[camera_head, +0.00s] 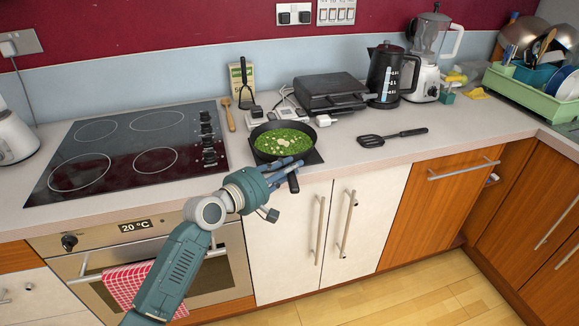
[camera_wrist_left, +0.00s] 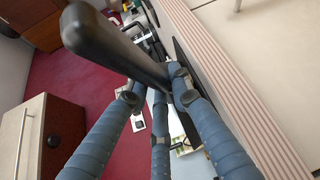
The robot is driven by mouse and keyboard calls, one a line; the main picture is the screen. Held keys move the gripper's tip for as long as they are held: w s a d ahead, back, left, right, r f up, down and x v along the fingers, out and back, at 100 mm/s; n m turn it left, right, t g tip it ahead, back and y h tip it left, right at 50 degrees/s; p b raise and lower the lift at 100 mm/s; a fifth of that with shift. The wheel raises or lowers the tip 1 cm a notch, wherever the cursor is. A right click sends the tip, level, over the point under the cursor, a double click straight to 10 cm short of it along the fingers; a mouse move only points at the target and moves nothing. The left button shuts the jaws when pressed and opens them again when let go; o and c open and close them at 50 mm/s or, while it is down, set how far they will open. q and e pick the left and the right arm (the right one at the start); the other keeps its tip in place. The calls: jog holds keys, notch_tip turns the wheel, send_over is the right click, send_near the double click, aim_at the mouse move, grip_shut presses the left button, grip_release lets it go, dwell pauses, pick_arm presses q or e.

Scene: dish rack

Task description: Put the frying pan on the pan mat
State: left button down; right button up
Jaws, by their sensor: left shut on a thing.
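The frying pan (camera_head: 283,141) is black, with green food and pale pieces in it. It is at the counter's front, right of the hob, and looks level. A dark flat square, which looks like the pan mat (camera_head: 315,157), shows under its right front edge. I cannot tell whether the pan touches it. My left gripper (camera_head: 284,172) is at the counter's front edge, shut on the pan's handle (camera_head: 293,184). In the left wrist view the black handle (camera_wrist_left: 110,45) runs between the blue fingers (camera_wrist_left: 160,88). My right gripper is not in view.
The hob (camera_head: 130,150) lies to the left. A wooden spoon (camera_head: 229,115), a black grill (camera_head: 330,92) and a kettle (camera_head: 388,75) stand behind. A black spatula (camera_head: 390,136) lies to the right. The counter right of the spatula is clear up to the dish rack (camera_head: 530,95).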

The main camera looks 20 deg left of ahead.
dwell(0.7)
pick_arm(q)
jog(key=c, duration=1.5)
grip_release()
jog(key=shift+c, duration=0.2)
jog(key=shift+o, duration=0.3)
jog(key=shift+s+f, duration=0.15)
jog(key=shift+f, duration=0.2)
jog(key=shift+r, duration=0.15)
jog(key=c, duration=0.4)
jog(key=shift+p+v, duration=1.25)
jog(key=shift+v, duration=6.25)
